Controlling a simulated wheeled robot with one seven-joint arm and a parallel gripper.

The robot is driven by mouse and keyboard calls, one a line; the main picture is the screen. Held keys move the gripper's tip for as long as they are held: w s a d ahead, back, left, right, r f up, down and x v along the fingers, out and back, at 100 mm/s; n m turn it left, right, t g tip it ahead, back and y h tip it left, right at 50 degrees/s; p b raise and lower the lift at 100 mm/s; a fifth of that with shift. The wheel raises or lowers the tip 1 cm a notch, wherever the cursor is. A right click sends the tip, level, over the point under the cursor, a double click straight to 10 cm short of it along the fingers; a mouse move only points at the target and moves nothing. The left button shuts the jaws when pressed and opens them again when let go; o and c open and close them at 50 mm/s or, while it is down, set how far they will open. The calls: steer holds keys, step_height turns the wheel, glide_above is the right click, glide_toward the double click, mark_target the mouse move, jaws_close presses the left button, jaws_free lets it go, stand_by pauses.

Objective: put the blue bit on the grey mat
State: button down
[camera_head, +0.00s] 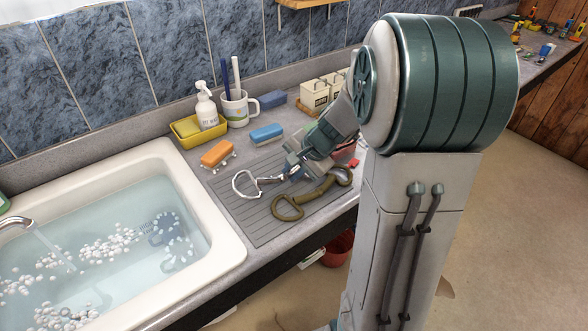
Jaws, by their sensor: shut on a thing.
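The blue bit (244,184) shows a pale silver ring at its left end and a jointed mouthpiece running right to my gripper (291,173). Only a little bluish colour shows near the jaws, and its right part is hidden by the gripper. My gripper is shut on it, low over the ribbed grey mat (243,219). I cannot tell whether the bit touches the mat. An olive-brown bit (287,208) with rings at both ends lies on the mat just in front of the gripper, its far end close to my arm.
A sink (224,255) with water and foam is at left, a dark blue thing (162,229) inside. Behind the mat are an orange brush (216,154), a blue brush (266,133), a yellow tray (185,128), a mug (236,110) and white containers (315,95).

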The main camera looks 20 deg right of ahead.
steer(key=shift+f, duration=0.1)
steer(key=c, duration=1.8)
jaws_free()
steer(key=shift+f, duration=0.1)
steer(key=o, duration=0.5)
steer(key=shift+c, duration=0.2)
steer(key=shift+r, duration=0.2)
